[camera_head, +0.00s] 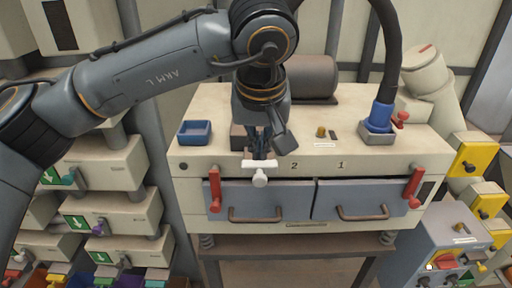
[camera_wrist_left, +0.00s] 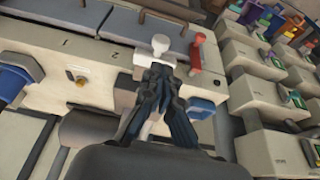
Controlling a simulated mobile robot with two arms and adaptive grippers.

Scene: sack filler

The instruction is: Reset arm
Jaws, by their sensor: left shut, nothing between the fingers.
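My left arm comes in from the left in the head view. Its gripper (camera_head: 261,150) points down at the front top edge of the cream machine (camera_head: 215,128). The gripper's fingers are shut and empty. A white T-shaped handle (camera_head: 260,179) sits on the machine's front edge just below the fingertips. In the left wrist view the shut fingers (camera_wrist_left: 160,72) end right by the white handle (camera_wrist_left: 160,44). I cannot tell whether they touch it. My right gripper is not in view.
Red levers (camera_head: 214,190) and (camera_head: 414,187) flank two grey drawers with handles. A blue tray (camera_head: 195,131) sits on the top left. A blue-collared hose (camera_head: 380,116) stands at the right. Cream units line the left, and a grey control box (camera_head: 445,240) stands at the lower right.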

